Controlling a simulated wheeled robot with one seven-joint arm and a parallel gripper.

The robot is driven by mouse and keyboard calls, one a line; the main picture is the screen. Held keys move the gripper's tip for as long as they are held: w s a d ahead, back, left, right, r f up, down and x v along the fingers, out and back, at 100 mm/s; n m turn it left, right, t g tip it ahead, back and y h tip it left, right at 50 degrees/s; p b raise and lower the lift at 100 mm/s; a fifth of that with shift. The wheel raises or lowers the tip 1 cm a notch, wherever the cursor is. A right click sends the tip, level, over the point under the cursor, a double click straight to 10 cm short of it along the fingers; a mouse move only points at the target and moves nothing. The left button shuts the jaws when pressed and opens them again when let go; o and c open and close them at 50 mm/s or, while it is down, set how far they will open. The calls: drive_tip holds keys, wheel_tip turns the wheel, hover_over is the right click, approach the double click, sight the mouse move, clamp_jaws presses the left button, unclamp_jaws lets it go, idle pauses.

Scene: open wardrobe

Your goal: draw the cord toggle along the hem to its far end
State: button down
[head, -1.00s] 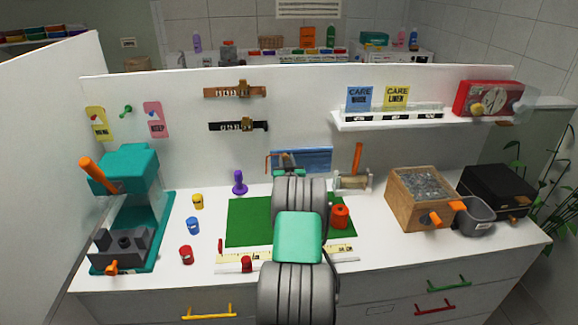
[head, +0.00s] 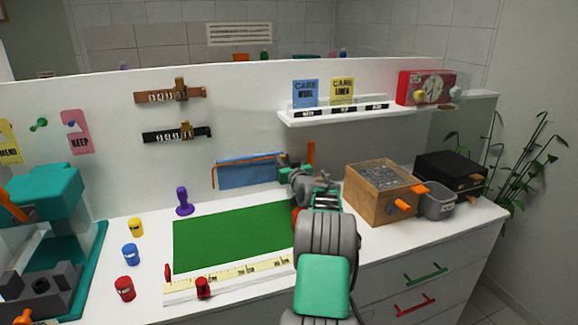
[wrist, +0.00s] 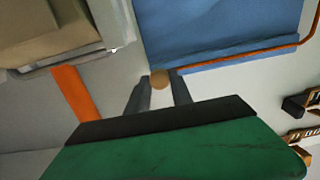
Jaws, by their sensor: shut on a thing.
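The blue cloth (head: 250,174) hangs on the back panel, and an orange cord (head: 214,176) runs along its top hem and down its left side. In the wrist view the cloth (wrist: 215,25) and cord (wrist: 250,45) appear turned upside down. The cord toggle (wrist: 159,79), a small round tan bead, sits at the hem's corner nearest the wooden box. My gripper (wrist: 161,86) is shut on it, one grey finger on each side. In the head view my gripper (head: 284,163) is small at the cloth's right end, and the toggle cannot be made out.
A purple-knobbed object (head: 184,200) stands below left of the cloth. A green mat (head: 230,237) lies clear in front. Slide rails (head: 176,132) hang upper left.

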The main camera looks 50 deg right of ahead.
drive_tip(key=shift+s+d, duration=0.1)
drive_tip(key=shift+d, duration=0.05)
drive_tip(key=c, duration=1.2)
unclamp_jaws()
drive_tip(key=shift+s+d, duration=0.1)
drive_tip(key=shift+d, duration=0.05)
drive_tip(key=shift+o, duration=0.2)
drive_tip(key=shift+r, duration=0.15)
wheel_tip(320, 180, up, 2)
drive_tip(key=shift+r, duration=0.2)
drive_tip(key=s+a+r+b, duration=0.2)
drive_tip(key=s+a+r, duration=0.7)
drive_tip(key=s+r, duration=0.1)
drive_tip(key=shift+s+a, duration=0.15)
drive_tip(key=shift+s, duration=0.15)
drive_tip(key=shift+r, duration=0.1)
